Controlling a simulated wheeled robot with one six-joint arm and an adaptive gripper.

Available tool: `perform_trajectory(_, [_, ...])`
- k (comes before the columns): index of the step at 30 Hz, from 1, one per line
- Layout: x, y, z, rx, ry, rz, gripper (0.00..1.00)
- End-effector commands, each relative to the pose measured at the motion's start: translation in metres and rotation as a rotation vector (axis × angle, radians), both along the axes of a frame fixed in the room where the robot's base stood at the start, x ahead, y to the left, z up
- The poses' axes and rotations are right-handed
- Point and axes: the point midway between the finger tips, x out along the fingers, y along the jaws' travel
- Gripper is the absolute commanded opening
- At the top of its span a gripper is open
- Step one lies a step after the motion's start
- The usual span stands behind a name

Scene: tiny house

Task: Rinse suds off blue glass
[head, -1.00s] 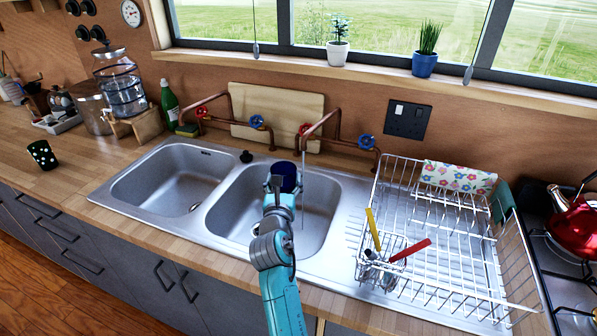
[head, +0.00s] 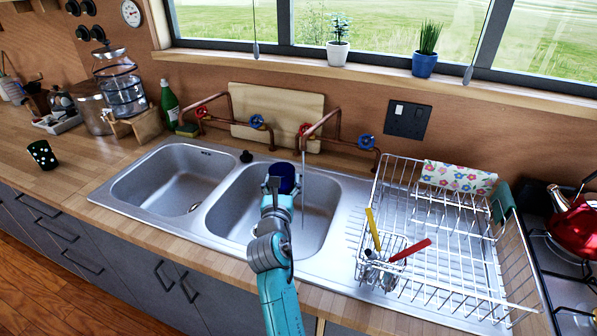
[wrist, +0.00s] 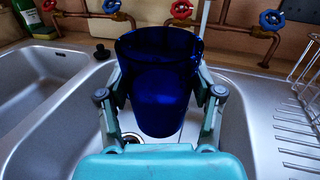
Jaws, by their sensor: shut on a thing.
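The blue glass (head: 284,180) is dark and see-through. It also shows in the wrist view (wrist: 160,95), upright, with its open rim up. My gripper (head: 281,187) is shut on the blue glass from its two sides and holds it above the right sink basin (head: 240,215). A thin stream of water (head: 304,185) falls from the right copper tap (head: 325,122) into this basin. The stream passes just right of the glass in the head view; in the wrist view it shows behind the glass rim, to the right. I cannot make out suds on the glass.
The left basin (head: 170,185) is empty. A wire dish rack (head: 440,250) with utensils stands right of the sink. Copper pipes with red and blue valves and a wooden board (head: 262,105) stand behind. A black spotted cup (head: 42,155) is on the left counter.

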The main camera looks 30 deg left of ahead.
Motion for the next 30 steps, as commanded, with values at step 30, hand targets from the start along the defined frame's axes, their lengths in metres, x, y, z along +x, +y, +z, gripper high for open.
perform_trajectory(30, [-0.035, 0.004, 0.029, 0.002, -0.001, 0.001, 0.21])
